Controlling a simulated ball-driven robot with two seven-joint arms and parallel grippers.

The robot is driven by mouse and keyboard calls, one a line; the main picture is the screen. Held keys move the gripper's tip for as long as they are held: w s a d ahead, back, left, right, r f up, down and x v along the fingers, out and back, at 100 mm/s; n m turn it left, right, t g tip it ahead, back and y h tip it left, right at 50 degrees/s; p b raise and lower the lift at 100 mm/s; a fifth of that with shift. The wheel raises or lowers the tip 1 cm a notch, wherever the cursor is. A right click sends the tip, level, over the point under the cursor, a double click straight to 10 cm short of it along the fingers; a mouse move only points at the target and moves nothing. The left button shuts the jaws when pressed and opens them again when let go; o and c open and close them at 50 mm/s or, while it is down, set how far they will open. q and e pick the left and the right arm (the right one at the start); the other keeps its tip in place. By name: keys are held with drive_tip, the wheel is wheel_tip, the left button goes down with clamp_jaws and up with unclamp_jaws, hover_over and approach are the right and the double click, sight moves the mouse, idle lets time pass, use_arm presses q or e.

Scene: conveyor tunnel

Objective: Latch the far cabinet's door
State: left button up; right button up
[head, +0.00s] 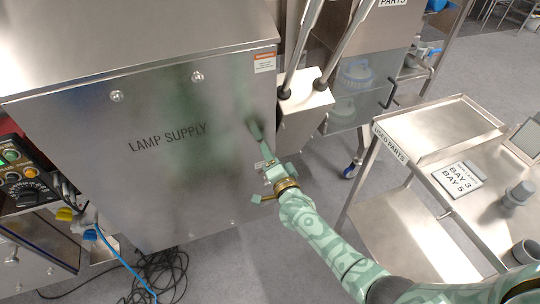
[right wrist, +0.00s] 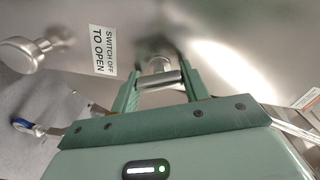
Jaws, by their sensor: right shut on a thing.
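The cabinet door (head: 170,165) is a brushed-metal panel marked LAMP SUPPLY. It fills the left of the head view and looks flat against the cabinet. My right gripper (head: 262,148) is at the door's right edge. In the right wrist view, my right gripper (right wrist: 158,82) is shut on a small metal latch handle (right wrist: 160,78), with a green finger on each side. In the head view the gripper hides the handle. Whether the latch is engaged cannot be told. A SWITCH OFF TO OPEN label (right wrist: 103,50) is beside the handle. My left gripper is not in view.
A metal box (head: 305,105) with two upright bars stands right of the door. A used-parts trolley (head: 440,125) is at right. A control panel (head: 22,170) is at left, with dark cables (head: 160,275) on the floor. A round metal knob (right wrist: 22,54) shows in the wrist view.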

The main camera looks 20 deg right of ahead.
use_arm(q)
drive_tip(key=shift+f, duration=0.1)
use_arm(e)
drive_tip(key=m, duration=0.4)
drive_tip(key=shift+f+m, duration=0.15)
drive_tip(key=shift+m, duration=0.25)
idle(0.3)
drive_tip(key=o, duration=1)
drive_tip(key=shift+s, duration=0.15)
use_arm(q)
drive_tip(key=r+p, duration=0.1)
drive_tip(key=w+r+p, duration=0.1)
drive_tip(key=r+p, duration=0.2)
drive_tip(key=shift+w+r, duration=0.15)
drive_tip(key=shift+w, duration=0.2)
use_arm(e)
drive_tip(key=s, duration=1.6)
drive_tip(key=shift+d, duration=0.3)
